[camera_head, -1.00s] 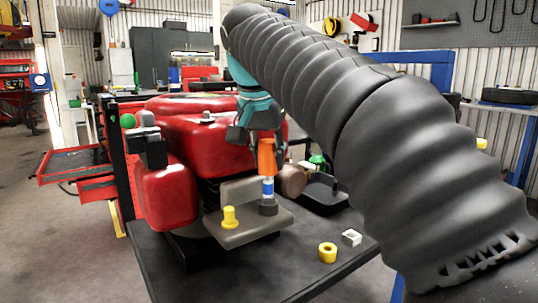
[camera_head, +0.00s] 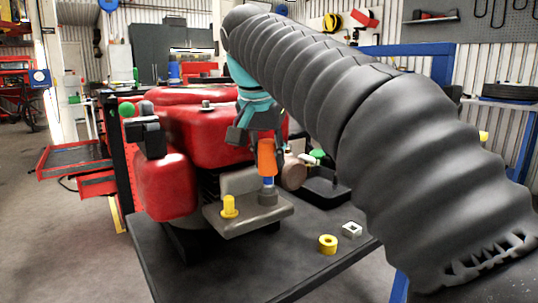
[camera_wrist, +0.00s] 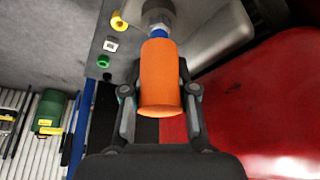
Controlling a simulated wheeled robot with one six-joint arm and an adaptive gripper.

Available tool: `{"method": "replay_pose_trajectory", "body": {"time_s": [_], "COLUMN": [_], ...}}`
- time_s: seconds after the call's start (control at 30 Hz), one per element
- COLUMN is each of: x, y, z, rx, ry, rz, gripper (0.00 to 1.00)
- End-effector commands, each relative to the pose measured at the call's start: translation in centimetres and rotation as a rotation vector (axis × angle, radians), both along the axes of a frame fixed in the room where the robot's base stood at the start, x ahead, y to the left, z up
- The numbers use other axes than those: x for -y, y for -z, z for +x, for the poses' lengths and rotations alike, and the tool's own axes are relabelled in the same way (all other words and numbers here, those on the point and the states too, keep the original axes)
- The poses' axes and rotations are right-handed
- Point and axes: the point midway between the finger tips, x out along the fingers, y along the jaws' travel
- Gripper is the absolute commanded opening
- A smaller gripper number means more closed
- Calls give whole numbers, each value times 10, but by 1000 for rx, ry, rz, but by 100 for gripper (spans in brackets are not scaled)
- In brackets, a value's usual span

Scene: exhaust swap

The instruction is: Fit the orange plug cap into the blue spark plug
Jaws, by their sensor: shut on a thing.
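The orange plug cap (camera_head: 266,157) is held between the fingers of my gripper (camera_head: 265,140). In the wrist view my gripper (camera_wrist: 160,100) is shut around the cap (camera_wrist: 160,78). The blue spark plug (camera_head: 267,183) stands upright directly below the cap, in a grey base on the grey bracket. In the wrist view a short blue part of the plug (camera_wrist: 158,34) shows past the cap's far end. The cap's lower end meets the plug's upper part in both views. I cannot tell how deep the plug sits inside it.
A yellow peg (camera_head: 229,206) stands on the bracket (camera_head: 245,222), left of the plug. The red engine (camera_head: 190,120) is close behind and left. A yellow ring (camera_head: 328,244) and a white square piece (camera_head: 352,230) lie on the dark table (camera_head: 285,265). A black tray (camera_head: 325,188) is at right.

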Motion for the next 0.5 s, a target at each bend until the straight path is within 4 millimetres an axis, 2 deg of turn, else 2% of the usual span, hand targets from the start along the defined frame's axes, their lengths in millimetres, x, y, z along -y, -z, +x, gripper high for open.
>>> {"method": "replay_pose_trajectory", "body": {"time_s": [0.5], "x": [0], "y": [12], "z": [0], "rx": [1], "ry": [0], "rz": [1], "gripper": [0]}}
